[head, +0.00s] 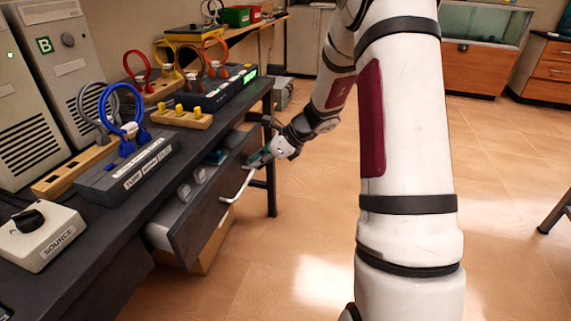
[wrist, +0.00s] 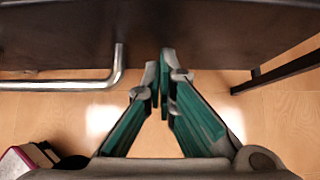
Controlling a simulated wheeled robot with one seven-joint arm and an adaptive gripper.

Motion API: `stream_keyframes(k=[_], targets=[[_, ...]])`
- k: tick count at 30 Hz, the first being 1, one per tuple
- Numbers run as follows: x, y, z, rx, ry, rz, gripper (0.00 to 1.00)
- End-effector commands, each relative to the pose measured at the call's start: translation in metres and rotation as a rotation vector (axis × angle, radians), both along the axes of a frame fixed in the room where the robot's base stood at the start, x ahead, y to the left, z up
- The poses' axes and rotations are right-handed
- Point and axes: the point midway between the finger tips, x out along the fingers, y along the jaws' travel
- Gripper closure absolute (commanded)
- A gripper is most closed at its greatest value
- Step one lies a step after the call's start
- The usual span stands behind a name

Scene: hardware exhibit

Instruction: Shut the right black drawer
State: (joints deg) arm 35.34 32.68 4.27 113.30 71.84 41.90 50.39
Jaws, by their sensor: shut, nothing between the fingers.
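The black drawer (head: 207,212) under the dark workbench stands pulled out, with a silver bar handle (head: 238,186) on its front. Light items show inside it. My gripper (head: 255,160) is at the drawer front, near the far end of the handle. In the wrist view the green fingers (wrist: 162,80) are shut together and empty, with their tips at the dark drawer front (wrist: 200,35). The handle (wrist: 85,82) lies to the left of the fingers, apart from them. Whether the tips touch the drawer front I cannot tell.
The workbench (head: 140,190) carries a grey box with a blue cable (head: 127,165), a SOURCE box (head: 40,235) and other cabled blocks. A bench leg (head: 271,185) stands just beyond my gripper. The tiled floor (head: 300,240) to the right is clear.

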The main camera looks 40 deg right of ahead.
Motion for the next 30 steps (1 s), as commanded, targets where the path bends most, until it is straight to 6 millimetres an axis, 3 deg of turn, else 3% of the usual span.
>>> stream_keyframes(k=[6, 12, 30], targets=[[0.037, 0.029, 0.001, 0.0, -0.001, 0.004, 1.0], [0.056, 0.044, 0.001, -0.001, 0.0, 0.001, 1.0], [0.067, 0.053, 0.001, 0.003, -0.003, 0.002, 1.0]])
